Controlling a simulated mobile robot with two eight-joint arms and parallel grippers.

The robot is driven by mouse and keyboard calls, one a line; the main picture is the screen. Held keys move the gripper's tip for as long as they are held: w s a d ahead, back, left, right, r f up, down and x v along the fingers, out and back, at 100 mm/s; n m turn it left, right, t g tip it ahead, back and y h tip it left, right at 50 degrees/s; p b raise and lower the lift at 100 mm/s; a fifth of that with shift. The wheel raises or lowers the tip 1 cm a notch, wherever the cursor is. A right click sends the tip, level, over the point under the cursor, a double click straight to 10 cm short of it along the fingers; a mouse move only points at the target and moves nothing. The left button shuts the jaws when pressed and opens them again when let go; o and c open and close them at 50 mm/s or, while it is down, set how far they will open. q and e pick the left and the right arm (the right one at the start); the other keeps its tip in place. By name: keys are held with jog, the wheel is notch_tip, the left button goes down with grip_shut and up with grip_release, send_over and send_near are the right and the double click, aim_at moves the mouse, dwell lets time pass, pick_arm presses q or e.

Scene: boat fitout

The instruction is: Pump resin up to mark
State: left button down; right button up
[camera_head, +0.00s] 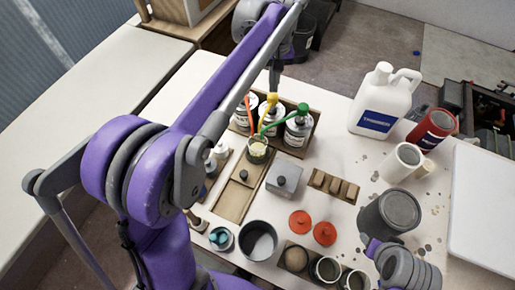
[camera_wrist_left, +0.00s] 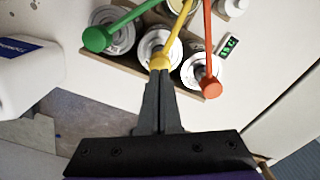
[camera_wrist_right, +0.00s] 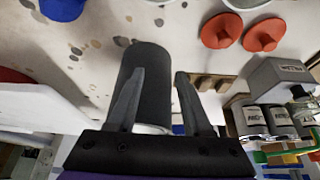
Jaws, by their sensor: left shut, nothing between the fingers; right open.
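Three metal resin cans with pumps stand in a wooden tray (camera_head: 316,127). Their pump heads are red (camera_wrist_left: 211,87), yellow (camera_wrist_left: 160,62) and green (camera_wrist_left: 97,38); the green one also shows in the head view (camera_head: 303,107). A small clear cup (camera_head: 257,152) stands in front of the cans near the spouts. Its level and any mark are too small to read. My left gripper (camera_wrist_left: 160,76) is shut and empty, its fingertips at the yellow pump head; contact cannot be told. My right gripper (camera_wrist_right: 160,74) is open, with a dark grey cylinder (camera_wrist_right: 148,62) between or just beyond its fingers.
A white jug (camera_head: 383,105), a red can (camera_head: 433,130) and a white roll (camera_head: 400,162) stand at the right. A small display (camera_wrist_left: 228,46) sits beside the cans.

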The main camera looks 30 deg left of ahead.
aim_at(273, 95)
pick_arm(q)
jog(key=shift+f, duration=0.1)
dwell(0.6)
jog(key=shift+f+b, duration=1.05)
jog(key=shift+f, duration=0.9)
jog(key=shift+r+p, duration=1.6)
jog(key=shift+r, duration=0.5)
jog(key=shift+r+p, duration=0.3)
jog(key=shift+r, duration=0.1)
jog(key=shift+r+p, duration=0.9)
jog(key=shift+r, duration=0.25)
jog(key=shift+f, duration=0.1)
